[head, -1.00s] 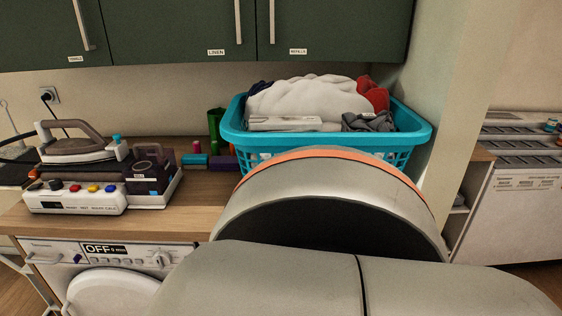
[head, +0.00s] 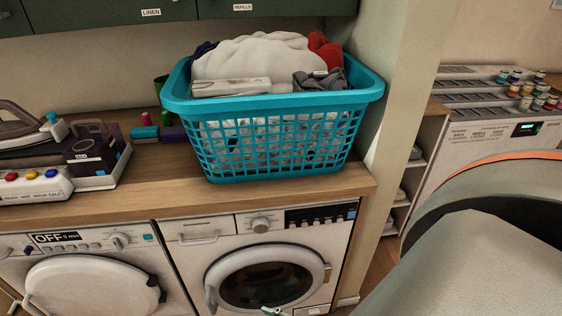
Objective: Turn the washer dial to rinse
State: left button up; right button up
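Two white front-loading machines stand side by side under the wooden counter. The left machine (head: 185,285) has a display (head: 56,238) reading OFF, a round dial (head: 119,240) at the right of its panel and a white round door (head: 90,287). The right machine (head: 340,240) has a dial (head: 261,225) in its panel, a dark display strip and a dark glass door (head: 262,284). I cannot tell which machine the task calls the washer, or read any rinse mark. My arm fills the lower right.
A turquoise laundry basket (head: 275,103) full of clothes stands on the counter (head: 165,190). An iron and a control box (head: 35,186) with coloured buttons are at the left. A wall edge (head: 400,120) and open shelves border the right. The counter's front edge is clear.

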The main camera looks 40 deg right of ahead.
aim_at(260, 224)
jog(key=z, duration=1.05)
